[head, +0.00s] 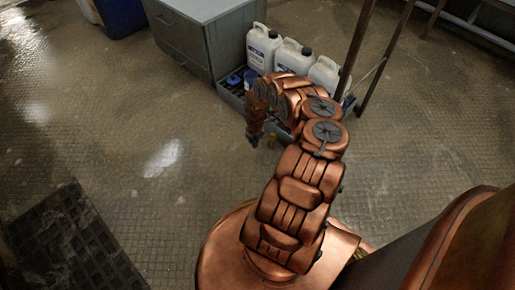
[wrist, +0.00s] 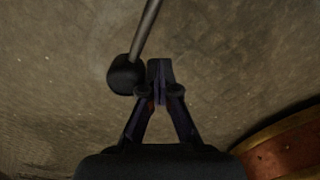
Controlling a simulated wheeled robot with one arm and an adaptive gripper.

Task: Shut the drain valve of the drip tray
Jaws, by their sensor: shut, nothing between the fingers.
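The dark drip tray (head: 230,97) stands low on the floor beside the grey cabinet, with white jugs in it; my arm hides its near part. In the wrist view a thin metal rod with a black knob (wrist: 125,75) comes down from the top. The knob is just left of the closed tips of my gripper (wrist: 160,75), very near or touching. My gripper is shut and empty.
Several white jugs (head: 262,47) and small blue-capped bottles (head: 234,80) stand in the tray. A grey cabinet (head: 208,35) is behind left. Dark rack legs (head: 375,62) rise at the right. A black grate (head: 72,245) lies at lower left. The wet floor at left is clear.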

